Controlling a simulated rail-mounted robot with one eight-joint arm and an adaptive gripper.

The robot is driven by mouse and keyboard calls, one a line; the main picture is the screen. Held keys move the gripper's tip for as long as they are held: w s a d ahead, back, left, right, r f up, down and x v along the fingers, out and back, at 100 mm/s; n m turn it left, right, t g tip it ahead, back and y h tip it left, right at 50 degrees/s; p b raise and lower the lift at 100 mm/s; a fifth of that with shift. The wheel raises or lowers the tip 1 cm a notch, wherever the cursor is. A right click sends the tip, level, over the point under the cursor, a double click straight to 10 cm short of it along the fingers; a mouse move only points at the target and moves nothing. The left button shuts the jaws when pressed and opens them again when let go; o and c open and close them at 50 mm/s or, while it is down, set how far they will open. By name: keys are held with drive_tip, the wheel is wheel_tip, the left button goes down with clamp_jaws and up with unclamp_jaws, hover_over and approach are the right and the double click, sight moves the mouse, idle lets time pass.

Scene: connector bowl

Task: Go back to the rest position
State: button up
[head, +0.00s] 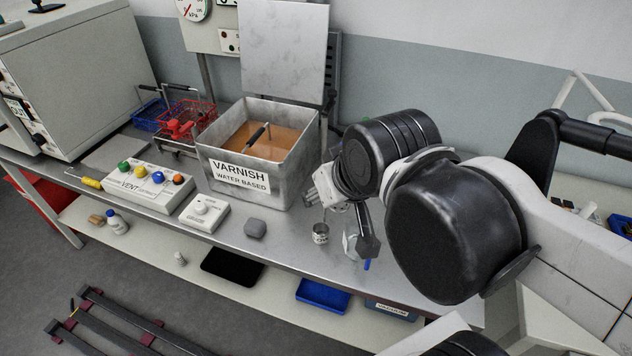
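My gripper (366,243) is at the end of my arm, right of centre, low over the front right part of the metal bench (285,256). My own wrist hides most of it. A dark finger points down, and I cannot tell whether the gripper is open or shut. A small metal cup (320,234) is just left of it on the bench. A pale, clear-looking item (350,243) is beside the finger; I cannot tell whether they touch.
The open varnish tank (243,178) stands left of my gripper, with its lid (283,48) raised. A vent button box (138,186), a white switch box (204,212) and a grey lump (255,228) line the bench front. Red (190,115) and blue baskets (150,115) stand behind.

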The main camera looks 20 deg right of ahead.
wheel_tip(320, 180, down, 6)
drive_tip(key=b, duration=0.6)
drive_tip(key=shift+r, duration=0.1)
drive_tip(key=shift+c, duration=0.2)
idle(0.6)
